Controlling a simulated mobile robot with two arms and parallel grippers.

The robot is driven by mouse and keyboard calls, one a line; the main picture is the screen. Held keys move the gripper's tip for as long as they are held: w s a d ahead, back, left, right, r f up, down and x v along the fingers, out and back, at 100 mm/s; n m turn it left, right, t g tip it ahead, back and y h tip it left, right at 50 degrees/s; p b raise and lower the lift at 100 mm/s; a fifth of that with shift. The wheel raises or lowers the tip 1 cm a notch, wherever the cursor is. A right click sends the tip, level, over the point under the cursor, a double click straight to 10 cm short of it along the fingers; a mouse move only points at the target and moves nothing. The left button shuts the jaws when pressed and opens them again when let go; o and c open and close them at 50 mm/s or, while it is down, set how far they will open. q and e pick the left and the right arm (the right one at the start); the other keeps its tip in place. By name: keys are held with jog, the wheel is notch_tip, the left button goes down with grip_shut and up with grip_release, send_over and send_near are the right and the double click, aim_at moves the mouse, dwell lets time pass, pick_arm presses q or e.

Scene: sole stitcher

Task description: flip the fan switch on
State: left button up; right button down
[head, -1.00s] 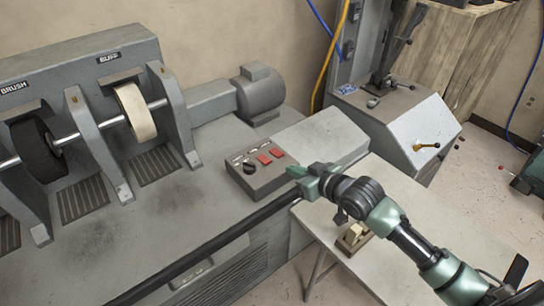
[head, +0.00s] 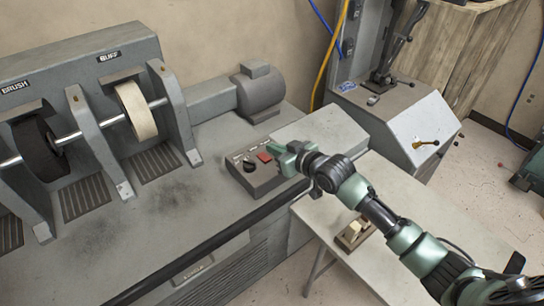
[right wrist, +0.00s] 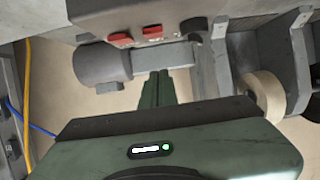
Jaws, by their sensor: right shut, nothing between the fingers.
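A grey control box (head: 262,187) sits on the bench, with a black knob (head: 250,167) and a red rocker switch (head: 264,157) on its top. My right gripper (head: 284,156) is shut and empty, over the right part of the box. It hides a second red switch in the head view. In the right wrist view, both red switches show: one red switch (right wrist: 121,39) and another (right wrist: 153,31), with the shut fingertips (right wrist: 159,76) near them in the picture. I cannot tell whether they touch. The labels are too small to read, so I cannot tell which switch is the fan's. My left gripper is not in view.
A brush wheel (head: 38,146) and a buff wheel (head: 137,112) stand on a shaft at the left. A grey motor (head: 262,95) is behind the box. A dark rail (head: 200,258) runs along the bench front. A small table (head: 325,218) stands at the right.

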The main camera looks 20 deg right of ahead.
aim_at(273, 166)
jog(key=shift+x, duration=1.05)
notch_tip(273, 166, down, 3)
jog(key=shift+s+d+r, duration=0.1)
jog(key=shift+r, duration=0.05)
jog(key=shift+s+f+p, duration=0.2)
jog(key=shift+f+p, duration=0.1)
jog(key=shift+f, duration=0.35)
jog(key=shift+s+d+f+b, duration=0.1)
jog(key=shift+f+b, duration=0.25)
jog(key=shift+f, duration=0.3)
jog(key=shift+r+p, duration=1)
